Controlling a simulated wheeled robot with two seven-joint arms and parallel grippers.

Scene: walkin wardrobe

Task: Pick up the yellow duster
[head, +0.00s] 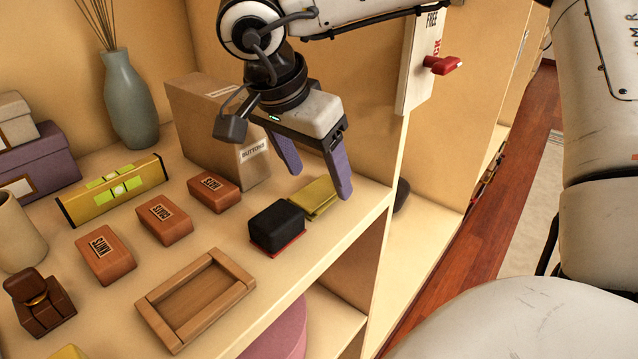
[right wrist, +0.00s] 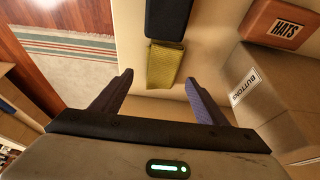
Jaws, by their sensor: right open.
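The yellow duster (head: 314,199) is a folded yellow cloth on the shelf, beside a black block with a red base (head: 277,228). In the right wrist view the duster (right wrist: 165,66) lies ahead of my fingers, against the black block (right wrist: 167,18). My right gripper (head: 316,180) is open and empty, with purple fingers pointing down over the shelf near the duster. In the right wrist view my right gripper (right wrist: 163,95) has its fingers spread wide, with the duster between their lines but beyond the tips. My left gripper is not in view.
The buttons box (head: 222,130) stands close behind my right gripper. Several orange labelled blocks (head: 214,192), a yellow spirit level (head: 112,190) and a wooden tray (head: 152,317) lie to the left. A red-handled lever (head: 442,65) is on the right panel. The shelf's front edge (head: 352,229) is near.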

